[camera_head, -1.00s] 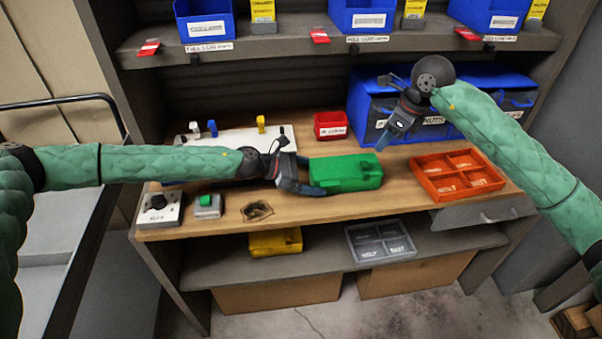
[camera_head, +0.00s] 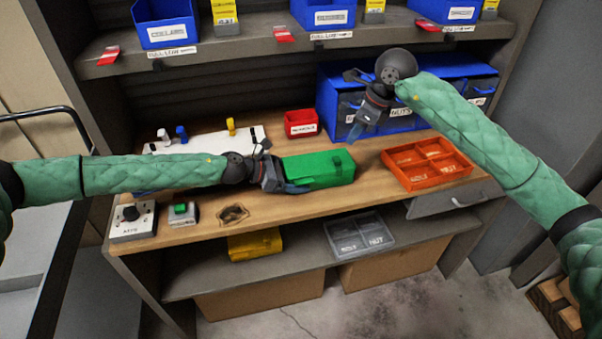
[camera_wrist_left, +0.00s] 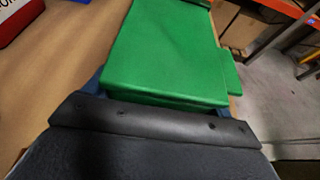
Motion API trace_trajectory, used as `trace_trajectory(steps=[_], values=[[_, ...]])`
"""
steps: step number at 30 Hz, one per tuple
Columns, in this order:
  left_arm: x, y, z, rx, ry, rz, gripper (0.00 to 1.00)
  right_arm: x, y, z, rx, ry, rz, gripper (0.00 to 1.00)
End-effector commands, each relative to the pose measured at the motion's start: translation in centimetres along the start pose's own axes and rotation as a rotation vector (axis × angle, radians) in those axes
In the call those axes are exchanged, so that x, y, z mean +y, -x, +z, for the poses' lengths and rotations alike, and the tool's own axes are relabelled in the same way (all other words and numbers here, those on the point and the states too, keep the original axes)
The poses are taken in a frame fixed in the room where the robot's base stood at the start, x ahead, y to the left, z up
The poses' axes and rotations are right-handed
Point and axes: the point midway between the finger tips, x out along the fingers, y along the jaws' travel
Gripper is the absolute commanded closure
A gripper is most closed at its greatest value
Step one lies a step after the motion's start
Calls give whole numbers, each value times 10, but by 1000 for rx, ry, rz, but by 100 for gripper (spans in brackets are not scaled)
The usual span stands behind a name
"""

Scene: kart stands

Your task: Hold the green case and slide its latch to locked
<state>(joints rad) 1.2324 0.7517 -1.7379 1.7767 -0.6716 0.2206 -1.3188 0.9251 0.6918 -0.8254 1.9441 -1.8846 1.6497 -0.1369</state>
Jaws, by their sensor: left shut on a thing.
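The green case (camera_head: 318,168) lies flat on the wooden bench top. It also fills the upper middle of the left wrist view (camera_wrist_left: 170,52). My left gripper (camera_head: 292,180) comes in from the left and is shut on the case's left end. In the left wrist view a small green tab (camera_wrist_left: 231,72), perhaps the latch, sticks out from the case's right side; I cannot tell its position. My right gripper (camera_head: 358,122) hangs to the right of and behind the case, apart from it, in front of the blue bins. Its fingers are too small to judge.
A red bin (camera_head: 301,124) stands behind the case, and an orange divided tray (camera_head: 427,163) lies to its right. A control box with a black knob (camera_head: 133,220) and a green-button box (camera_head: 183,213) sit at the left front. Blue bins (camera_head: 399,122) stand at the back.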

Motion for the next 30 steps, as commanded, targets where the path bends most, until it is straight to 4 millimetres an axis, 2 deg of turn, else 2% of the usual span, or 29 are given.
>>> trace_trajectory(steps=[1, 3, 5, 9, 14, 21, 30], values=[[0, 0, 0, 0, 0, 0, 48, 1, -2, -1, 2, -1, 3, 89], [0, 0, 0, 0, 0, 0, 48, 1, -6, -6, 6, -6, 7, 100], [0, 0, 0, 0, 0, 0, 48, -1, -9, -12, 10, -16, 10, 100], [0, 0, 0, 0, 0, 0, 48, -31, -13, -40, 14, -107, 48, 100], [0, 0, 0, 0, 0, 0, 48, -58, -14, -64, -18, -153, 161, 100], [0, 0, 0, 0, 0, 0, 48, -85, -7, -83, -129, -26, 298, 100], [0, 0, 0, 0, 0, 0, 48, -97, 4, -84, -326, 289, 386, 100]])
